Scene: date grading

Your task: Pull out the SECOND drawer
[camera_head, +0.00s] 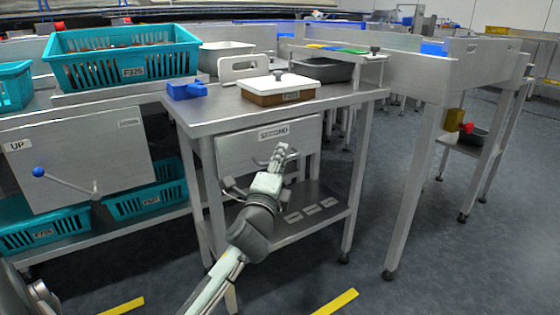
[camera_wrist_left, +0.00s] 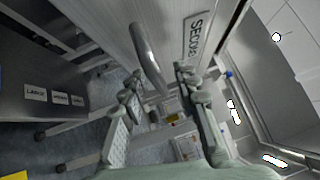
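The drawer front (camera_head: 238,150) labelled SECOND is a grey metal panel under the top of a small steel table. It looks closed in the head view. My left gripper (camera_head: 281,154) is in front of it, below the label. In the left wrist view, the curved metal handle (camera_wrist_left: 148,58) stands out from the drawer front (camera_wrist_left: 110,22) and reaches down toward the gap between my left fingertips (camera_wrist_left: 158,84). The fingers are apart, with no visible grip on the handle. Contact cannot be told. My right gripper is not in view.
The steel tabletop (camera_head: 208,112) holds a lidded brown box (camera_head: 280,96), a blue item (camera_head: 187,90) and a white stand. A lower shelf (camera_head: 312,222) with labels lies under the drawer. Teal crates (camera_head: 122,66) stand at left. The floor in front is open.

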